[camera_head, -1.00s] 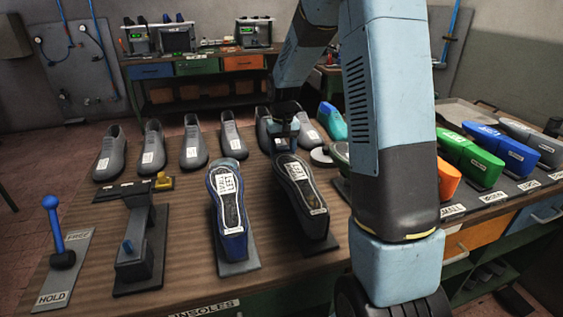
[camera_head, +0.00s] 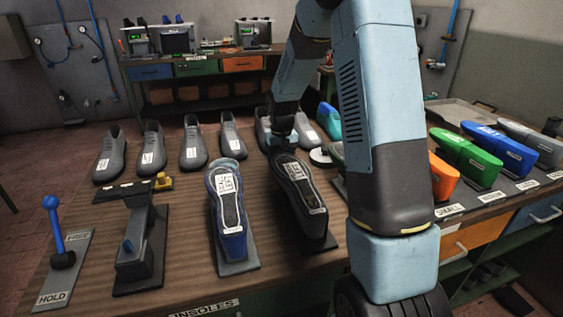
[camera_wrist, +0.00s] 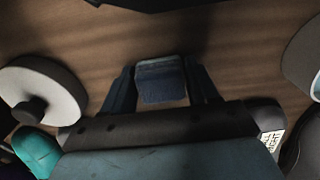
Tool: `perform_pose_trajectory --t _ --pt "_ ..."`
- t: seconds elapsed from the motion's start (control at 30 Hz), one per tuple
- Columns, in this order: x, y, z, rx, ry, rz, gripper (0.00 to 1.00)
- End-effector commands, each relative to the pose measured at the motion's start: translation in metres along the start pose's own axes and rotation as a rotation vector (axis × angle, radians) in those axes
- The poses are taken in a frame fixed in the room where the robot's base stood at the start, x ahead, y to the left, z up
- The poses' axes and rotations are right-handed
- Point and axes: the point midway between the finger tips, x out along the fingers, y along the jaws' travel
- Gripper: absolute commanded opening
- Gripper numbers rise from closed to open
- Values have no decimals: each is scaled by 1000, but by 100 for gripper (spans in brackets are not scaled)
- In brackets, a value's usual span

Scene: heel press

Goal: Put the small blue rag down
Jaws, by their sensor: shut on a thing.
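The small blue rag (camera_wrist: 161,80) shows in the wrist view as a folded blue patch between the two dark fingers of my gripper (camera_wrist: 163,88). My gripper is shut on it, over the brown wooden bench top (camera_wrist: 235,60). I cannot tell whether the rag touches the wood. In the head view my gripper (camera_head: 281,143) is low over the bench, just behind the dark last with a labelled insole (camera_head: 298,184). The rag cannot be made out there.
A blue last with an insole (camera_head: 229,204) stands left of the dark one. Grey shoes (camera_head: 193,146) line the bench's back. A pale round disc with a dark knob (camera_wrist: 45,88) and a teal last (camera_wrist: 36,150) are at the wrist view's left. Coloured lasts (camera_head: 468,155) stand right.

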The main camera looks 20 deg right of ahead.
Motion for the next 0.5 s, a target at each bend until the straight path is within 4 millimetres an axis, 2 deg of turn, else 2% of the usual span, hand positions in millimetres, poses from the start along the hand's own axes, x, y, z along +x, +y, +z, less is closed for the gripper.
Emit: perform_pose_trajectory --t 0.03,0.3,0.5 --pt "7 0 3 0 -12 -1 61" --pt "10 1 5 0 -18 -1 84" --pt "10 2 5 2 -19 1 84"
